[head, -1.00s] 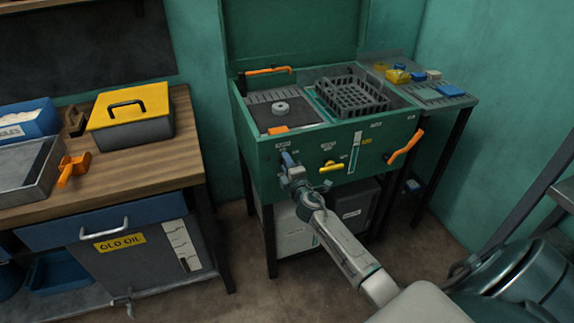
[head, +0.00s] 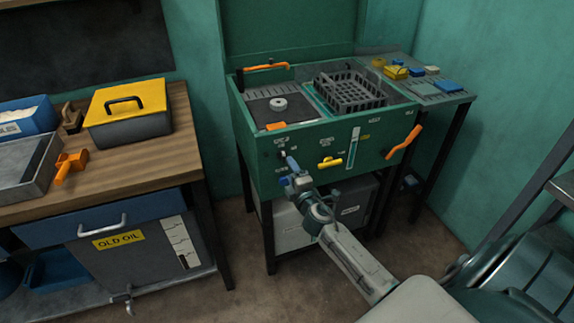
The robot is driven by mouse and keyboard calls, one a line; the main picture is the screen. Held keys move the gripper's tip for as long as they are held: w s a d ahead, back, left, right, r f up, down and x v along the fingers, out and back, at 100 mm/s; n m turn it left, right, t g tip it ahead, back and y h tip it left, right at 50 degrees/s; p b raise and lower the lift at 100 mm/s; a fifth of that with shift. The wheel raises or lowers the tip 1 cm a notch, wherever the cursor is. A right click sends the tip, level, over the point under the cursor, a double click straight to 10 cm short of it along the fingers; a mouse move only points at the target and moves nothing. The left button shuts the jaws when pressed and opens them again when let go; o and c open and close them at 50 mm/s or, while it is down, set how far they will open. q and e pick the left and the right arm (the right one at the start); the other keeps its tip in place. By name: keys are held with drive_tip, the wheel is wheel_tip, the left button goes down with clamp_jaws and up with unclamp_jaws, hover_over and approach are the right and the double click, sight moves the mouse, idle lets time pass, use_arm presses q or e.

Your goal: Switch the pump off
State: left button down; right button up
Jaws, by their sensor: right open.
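The green parts washer (head: 262,176) stands against the wall with its lid up. A small switch (head: 283,155) sits on the left of its front panel, under small labels too blurred to read. I cannot tell which way the switch is set. My right gripper (head: 290,172) is open and empty, in front of the panel just below and right of the switch. Its blue-grey fingertip shows close to the panel; I cannot tell whether it touches. A yellow handle (head: 330,162) is right of the gripper on the same panel. My left gripper is out of view.
An orange lever (head: 405,142) sticks out at the panel's right. A grey basket (head: 352,92) and a round part (head: 278,104) are in the washer's top. A wooden bench (head: 130,157) stands left; a side table (head: 440,92) stands right.

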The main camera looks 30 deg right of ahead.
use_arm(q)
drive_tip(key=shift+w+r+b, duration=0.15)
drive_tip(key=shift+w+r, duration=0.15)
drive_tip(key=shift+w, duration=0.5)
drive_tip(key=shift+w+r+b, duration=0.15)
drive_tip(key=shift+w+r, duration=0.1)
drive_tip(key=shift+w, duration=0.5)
use_arm(e)
drive_tip(key=shift+v, duration=2.35)
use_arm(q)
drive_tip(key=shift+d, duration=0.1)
